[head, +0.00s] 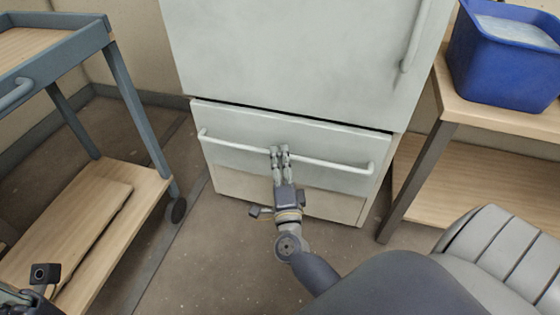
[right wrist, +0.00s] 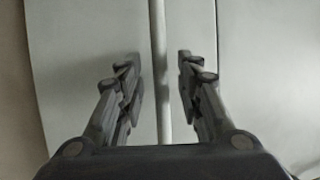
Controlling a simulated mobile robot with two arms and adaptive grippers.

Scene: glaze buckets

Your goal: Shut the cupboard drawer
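The cupboard (head: 300,50) is pale grey, with a large door above and a drawer (head: 240,130) below. A dark gap runs along the drawer's top edge, so its front seems to stand slightly out; how far is hard to tell. A long horizontal bar handle (head: 330,164) crosses the drawer front. My right gripper (head: 280,150) is at the middle of this handle. In the right wrist view, the handle bar (right wrist: 160,70) passes between the two spread fingers (right wrist: 158,75), with space on both sides. Part of my left gripper (head: 43,274) shows at the lower left, mostly cut off.
A blue-grey trolley (head: 125,100) with wooden shelves stands on the left. A wooden table (head: 490,118) on the right carries a blue bucket (head: 505,60). A grey slatted object (head: 505,255) is at the lower right. Floor (head: 215,260) in front of the drawer is clear.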

